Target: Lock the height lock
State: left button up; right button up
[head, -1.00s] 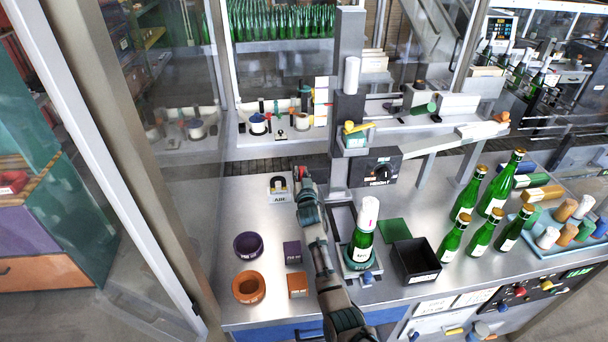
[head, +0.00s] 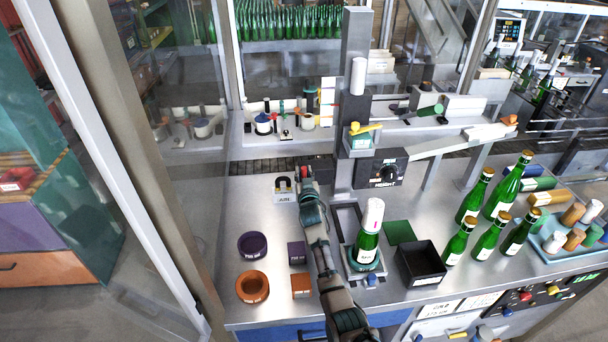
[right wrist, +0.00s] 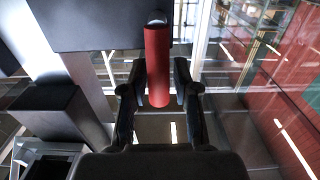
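A red cylindrical handle (right wrist: 157,65) hangs at the centre of the right wrist view, below a dark block (right wrist: 98,24). My right gripper (right wrist: 160,85) is open, with one finger on each side of the handle and a small gap showing on both sides. In the head view my right gripper (head: 307,178) reaches in from the bottom, left of the grey column (head: 355,100). A dark box marked HEIGHT (head: 388,172), with a round black knob, sits on the column's right side. In the head view the arm partly hides the handle area. My left gripper is not in view.
A green bottle with a white capsule (head: 368,240) stands at the column's foot. A padlock-like block (head: 284,190) is left of my gripper. Purple (head: 252,245) and orange (head: 252,287) rings, a black bin (head: 421,262) and several bottles stand on the table.

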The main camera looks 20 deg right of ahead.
jog(key=shift+o, duration=0.4)
jog(key=shift+w+f, duration=0.15)
jog(key=shift+s, duration=0.35)
jog(key=v, duration=1.1)
jog(key=shift+a, duration=0.2)
